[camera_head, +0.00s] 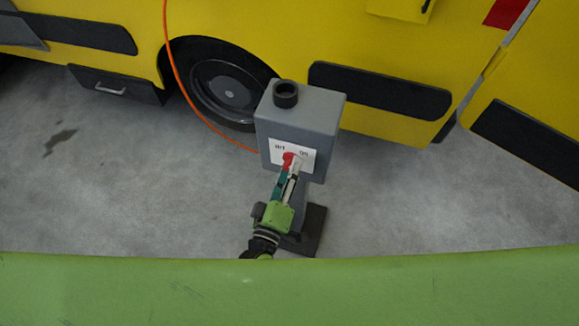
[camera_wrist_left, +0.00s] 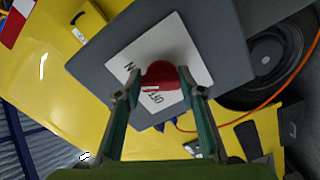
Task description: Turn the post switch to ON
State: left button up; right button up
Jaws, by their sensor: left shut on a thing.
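The post switch is a grey box (camera_head: 300,108) on a short post, with a dark round socket on top. Its front has a white label (camera_head: 309,162) marked OFF on the left and ON on the right. A red knob (camera_head: 288,158) sits on the label. In the left wrist view the red knob (camera_wrist_left: 160,74) lies between my fingertips, and a pale mark on it lies beside the OFF lettering. My left gripper (camera_head: 291,169) is shut on the knob and hides part of the label. My right gripper is not in view.
A yellow truck (camera_head: 365,60) with a dark wheel (camera_head: 228,88) stands close behind the post. An orange hose (camera_head: 182,88) runs down past the wheel to the box. The post's dark base plate (camera_head: 312,225) rests on the concrete floor (camera_head: 430,200), which is clear on both sides.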

pick_arm(q)
jog(key=shift+w+r+m+p, duration=0.15)
jog(key=shift+m+p, duration=0.2)
jog(key=shift+m, duration=1.05)
jog(key=o, duration=1.1)
jog(key=shift+f, duration=0.2)
jog(key=v, duration=1.2)
